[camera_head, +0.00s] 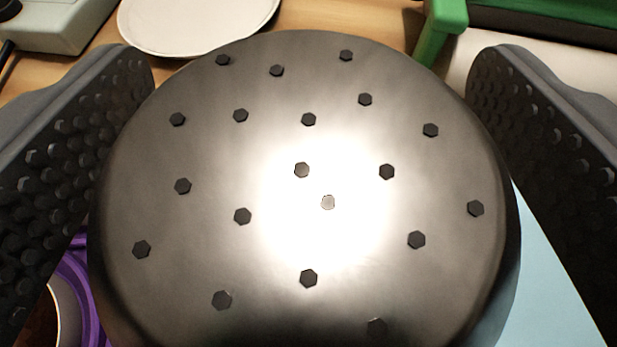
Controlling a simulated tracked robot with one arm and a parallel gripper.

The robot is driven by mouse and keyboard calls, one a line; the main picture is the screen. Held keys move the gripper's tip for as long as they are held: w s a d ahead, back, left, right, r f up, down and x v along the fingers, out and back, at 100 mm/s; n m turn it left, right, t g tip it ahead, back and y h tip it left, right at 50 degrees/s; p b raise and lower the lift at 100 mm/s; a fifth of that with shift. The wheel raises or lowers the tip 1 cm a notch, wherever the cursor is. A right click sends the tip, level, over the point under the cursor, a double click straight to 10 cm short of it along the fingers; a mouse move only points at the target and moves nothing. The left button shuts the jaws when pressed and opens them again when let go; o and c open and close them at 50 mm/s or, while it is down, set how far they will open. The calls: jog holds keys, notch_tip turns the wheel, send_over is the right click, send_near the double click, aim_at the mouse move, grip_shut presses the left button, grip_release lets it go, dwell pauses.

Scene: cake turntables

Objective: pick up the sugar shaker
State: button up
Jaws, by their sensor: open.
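The sugar shaker (215,150) fills the middle of the view. I see its round, shiny metal top from above, with many small dark hexagonal holes and a bright glare near the centre. My gripper (312,90) is open, with one dark studded finger at the left and one at the right of the shaker's top. The shaker's top lies between the two fingers in the picture. Whether either finger touches it I cannot tell. The shaker's lower body is hidden under its top.
A white round plate or turntable (195,25) lies behind on the wooden surface. A green object (440,30) stands at the back right. A pale grey box (65,22) is at the back left. A purple ringed item (85,290) is at the lower left, and a light blue surface (545,290) at the lower right.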

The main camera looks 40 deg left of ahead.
jog(key=shift+c, duration=0.3)
jog(key=c, duration=1.2)
jog(key=shift+o, duration=0.2)
